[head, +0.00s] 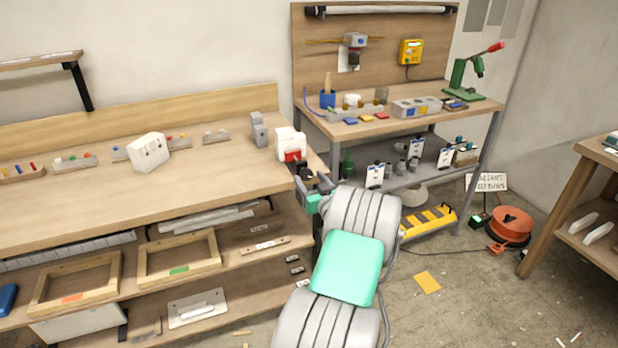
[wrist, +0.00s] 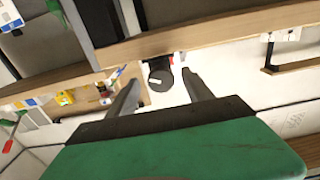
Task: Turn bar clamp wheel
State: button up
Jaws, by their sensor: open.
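A dark round wheel (wrist: 159,79) with a pale mark on it shows in the wrist view, at the bench edge. I take it for the bar clamp wheel. My gripper (wrist: 161,76) is open, with one finger to each side of the wheel in that view. I cannot tell whether either finger touches it. In the head view my gripper (head: 310,181) is at the right end of the workbench, just below a white and red clamp body (head: 291,146). My gripper and arm hide part of the wheel area there.
The long wooden workbench (head: 120,200) carries a white block (head: 148,151) and small racks. Frames (head: 180,257) lie on its shelf. A second bench (head: 400,120) with tools stands at the back right.

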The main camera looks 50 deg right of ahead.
jog(key=shift+w+d, duration=0.25)
jog(key=shift+w, duration=0.2)
grip_shut()
dwell(0.3)
